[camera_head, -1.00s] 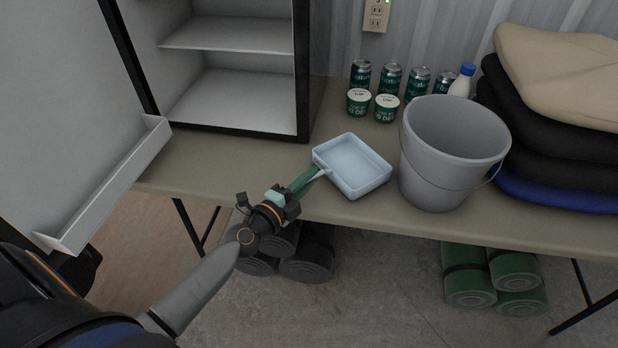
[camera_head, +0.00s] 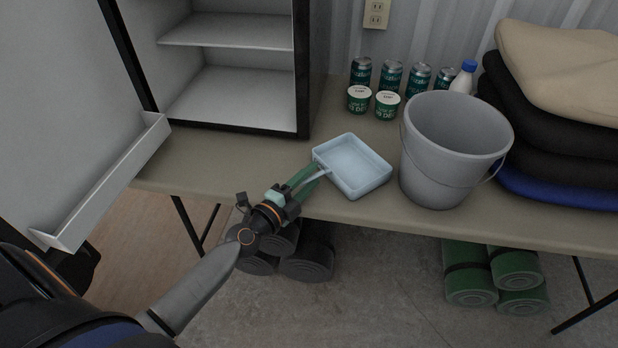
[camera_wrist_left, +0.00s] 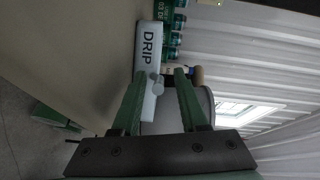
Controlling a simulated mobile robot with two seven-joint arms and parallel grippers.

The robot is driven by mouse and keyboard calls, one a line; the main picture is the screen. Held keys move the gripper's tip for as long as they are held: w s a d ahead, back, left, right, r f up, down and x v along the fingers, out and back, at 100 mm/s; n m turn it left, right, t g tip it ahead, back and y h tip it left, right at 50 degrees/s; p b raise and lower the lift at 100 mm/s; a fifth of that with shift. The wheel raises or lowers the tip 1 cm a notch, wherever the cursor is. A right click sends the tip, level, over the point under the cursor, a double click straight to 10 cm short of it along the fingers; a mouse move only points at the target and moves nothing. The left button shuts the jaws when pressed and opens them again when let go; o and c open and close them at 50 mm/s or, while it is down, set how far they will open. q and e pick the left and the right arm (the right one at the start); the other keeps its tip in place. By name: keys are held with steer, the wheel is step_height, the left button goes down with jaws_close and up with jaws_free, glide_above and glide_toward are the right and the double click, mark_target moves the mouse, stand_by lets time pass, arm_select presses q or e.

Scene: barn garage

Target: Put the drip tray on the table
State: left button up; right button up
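The drip tray (camera_head: 352,168) is a shallow light-blue square tray, lying flat on the table (camera_head: 245,165) near its front edge, left of the bucket. Its side facing the left wrist camera reads "DRIP" (camera_wrist_left: 149,47). A thin light handle (camera_head: 312,180) points from the tray toward my left gripper (camera_head: 308,181). The gripper's green fingers are spread on either side of the handle, with gaps visible in the left wrist view (camera_wrist_left: 160,76). My right gripper is not in view.
A grey bucket (camera_head: 450,160) stands close right of the tray. Cans (camera_head: 390,76) and small tubs (camera_head: 386,105) stand behind it. An open fridge (camera_head: 225,100) is at the left, its door shelf (camera_head: 105,185) beside my arm. Stacked cushions (camera_head: 560,80) fill the right.

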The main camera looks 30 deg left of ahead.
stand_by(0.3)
arm_select(q)
steer(key=shift+s+f, duration=0.1)
steer(key=shift+s, duration=0.15)
steer(key=s, duration=0.4)
steer(key=s+a, duration=0.1)
steer(key=s, duration=0.3)
steer(key=s+a+r, duration=0.1)
steer(key=s, duration=0.2)
steer(key=shift+s+a+b, duration=0.1)
steer(key=shift+s+b, duration=0.2)
steer(key=shift+s, duration=0.1)
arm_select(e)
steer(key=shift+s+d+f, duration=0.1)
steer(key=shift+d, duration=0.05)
